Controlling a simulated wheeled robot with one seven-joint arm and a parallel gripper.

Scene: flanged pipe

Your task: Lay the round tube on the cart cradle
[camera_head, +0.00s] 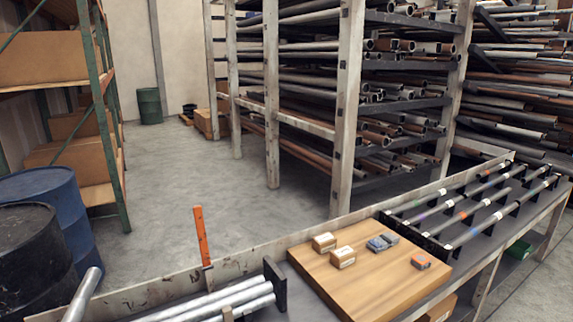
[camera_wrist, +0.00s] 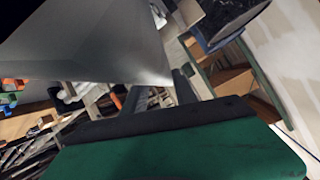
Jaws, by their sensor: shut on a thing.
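In the wrist view, a large smooth grey surface, which looks like the round tube (camera_wrist: 110,45), fills the upper left. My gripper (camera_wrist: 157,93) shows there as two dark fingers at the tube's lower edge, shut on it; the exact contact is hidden. In the head view, a grey tube end (camera_head: 82,297) rises at a tilt from the bottom left edge, apparently the same tube. My gripper is out of the head view. I cannot make out the cart cradle for certain in either view.
Several silver tubes (camera_head: 235,302) lie by a dark end plate on the bench, beside an upright orange bar (camera_head: 202,237). A wooden board (camera_head: 370,268) holds small boxes. Rods lie on dark supports (camera_head: 430,244) at right. Drums (camera_head: 35,255) stand left; the middle floor is clear.

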